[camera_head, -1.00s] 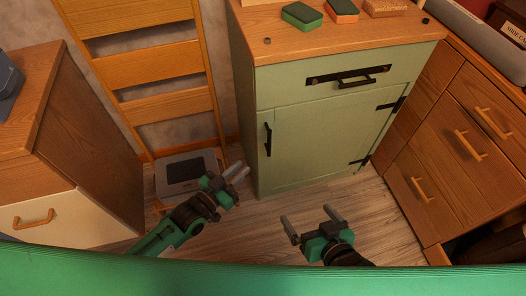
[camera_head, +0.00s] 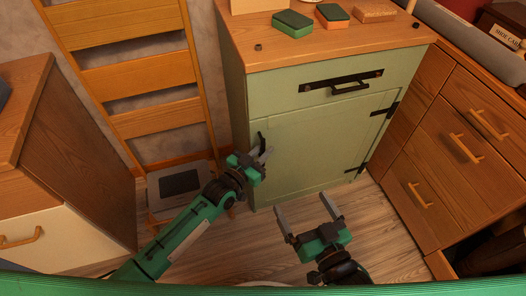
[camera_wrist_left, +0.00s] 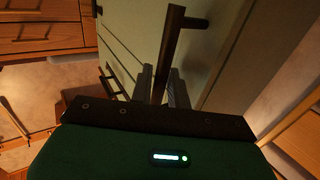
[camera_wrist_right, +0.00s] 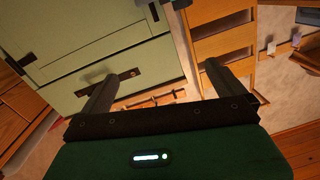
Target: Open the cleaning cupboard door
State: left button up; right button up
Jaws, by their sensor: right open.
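The pale green cleaning cupboard (camera_head: 320,150) stands ahead, its door (camera_head: 315,150) closed below a drawer. The dark upright door handle (camera_head: 261,138) is at the door's left edge, with hinges on the right. My left gripper (camera_head: 265,153) is at this handle. In the left wrist view the handle (camera_wrist_left: 174,35) runs down between its two fingers (camera_wrist_left: 161,88), which sit close on either side; part of the handle is hidden in the head view. My right gripper (camera_head: 304,201) is open and empty, low in front of the door; its fingers are wide apart in the right wrist view (camera_wrist_right: 158,85).
A wooden ladder-like frame (camera_head: 135,85) and a grey step or box (camera_head: 180,182) stand left of the cupboard. A wooden cabinet (camera_head: 75,150) is at far left, and wooden drawers (camera_head: 450,150) flank the right. Sponges (camera_head: 292,22) lie on the cupboard top. Floor in front is clear.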

pick_arm(q)
grip_shut()
jog(key=shift+s, duration=0.1)
